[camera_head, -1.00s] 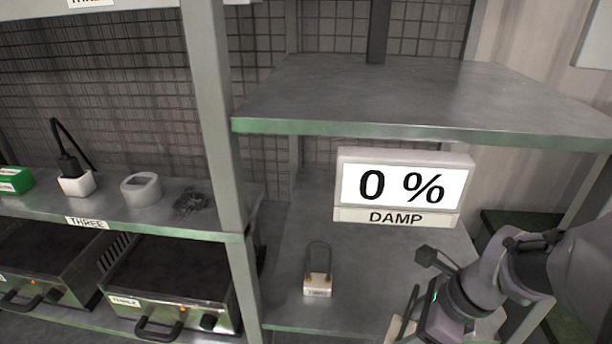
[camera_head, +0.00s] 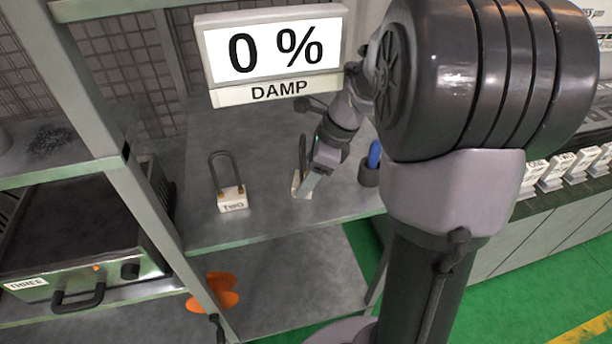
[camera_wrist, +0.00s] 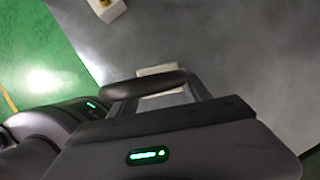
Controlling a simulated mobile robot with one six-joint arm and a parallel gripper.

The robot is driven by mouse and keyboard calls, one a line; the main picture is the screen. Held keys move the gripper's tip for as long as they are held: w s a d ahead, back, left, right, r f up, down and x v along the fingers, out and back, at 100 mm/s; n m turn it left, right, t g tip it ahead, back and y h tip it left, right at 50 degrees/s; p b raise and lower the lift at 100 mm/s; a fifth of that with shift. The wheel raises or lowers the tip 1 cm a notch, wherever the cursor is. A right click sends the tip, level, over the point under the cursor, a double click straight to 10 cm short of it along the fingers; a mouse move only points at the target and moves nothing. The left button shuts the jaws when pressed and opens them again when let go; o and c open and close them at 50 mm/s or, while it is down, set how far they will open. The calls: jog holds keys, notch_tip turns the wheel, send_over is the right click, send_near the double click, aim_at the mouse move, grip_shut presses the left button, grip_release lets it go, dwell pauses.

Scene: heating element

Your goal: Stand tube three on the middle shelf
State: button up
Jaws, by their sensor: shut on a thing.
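My gripper (camera_head: 304,188) is low over the middle shelf (camera_head: 262,222), shut on a tube with a dark loop (camera_head: 302,148) and pale base (camera_head: 296,182). The tube looks upright, its base at or just above the shelf; contact cannot be told. Its label is hidden, so its number cannot be read; I take it for tube three. In the wrist view the dark loop (camera_wrist: 150,86) crosses between the fingers, with the pale base (camera_wrist: 162,70) behind it. Tube two (camera_head: 232,199), a dark U loop on a white base labelled TWO, stands to the left of it.
A dark cup holding something blue (camera_head: 369,172) stands right of the gripper. The DAMP display (camera_head: 272,55) reads 0 %, above the shelf. An orange thing (camera_head: 215,290) lies on the lower shelf. Shelf surface in front of tube two is bare.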

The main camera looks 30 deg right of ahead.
jog(key=o, duration=1.6)
jog(key=shift+f, duration=0.1)
jog(key=shift+r+p, duration=0.3)
jog(key=shift+r, duration=0.1)
jog(key=p+v, duration=0.3)
jog(key=v, duration=0.4)
jog(key=shift+s+d, duration=0.1)
